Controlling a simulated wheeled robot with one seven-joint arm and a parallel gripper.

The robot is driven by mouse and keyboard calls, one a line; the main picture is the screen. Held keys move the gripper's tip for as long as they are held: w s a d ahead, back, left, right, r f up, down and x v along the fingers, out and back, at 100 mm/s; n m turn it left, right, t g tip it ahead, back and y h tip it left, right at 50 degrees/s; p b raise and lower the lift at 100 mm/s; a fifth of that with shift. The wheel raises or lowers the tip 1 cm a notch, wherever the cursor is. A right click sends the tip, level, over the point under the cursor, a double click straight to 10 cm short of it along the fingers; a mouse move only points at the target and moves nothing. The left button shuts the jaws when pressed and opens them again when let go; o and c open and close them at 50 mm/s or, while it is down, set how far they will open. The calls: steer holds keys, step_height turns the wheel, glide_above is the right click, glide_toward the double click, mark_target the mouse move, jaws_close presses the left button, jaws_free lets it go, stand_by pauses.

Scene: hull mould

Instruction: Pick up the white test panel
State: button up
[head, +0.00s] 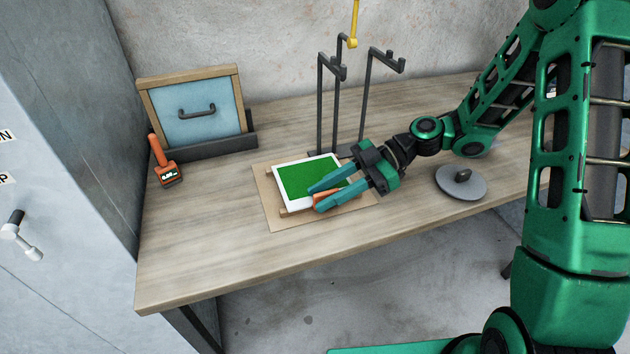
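The white test panel (289,202) has a white border around a green face. It lies on wooden strips over a brown board (268,205) on the workbench. My gripper (315,199) reaches in from the right, at the panel's near right edge. Its two teal fingers are apart: one lies across the panel's green face in the picture, the other is at its near edge. A small orange piece shows between the fingers; I cannot tell what it belongs to. Whether the fingers touch the panel is unclear. The panel's right corner is hidden by my gripper.
Dark metal stands (322,105) with hooked tops rise just behind the panel. A grey disc (462,185) with a knob lies to the right. A blue framed panel (195,110) and an orange-handled meter (167,172) are at left. The workbench's (200,260) front left is clear.

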jaws_close()
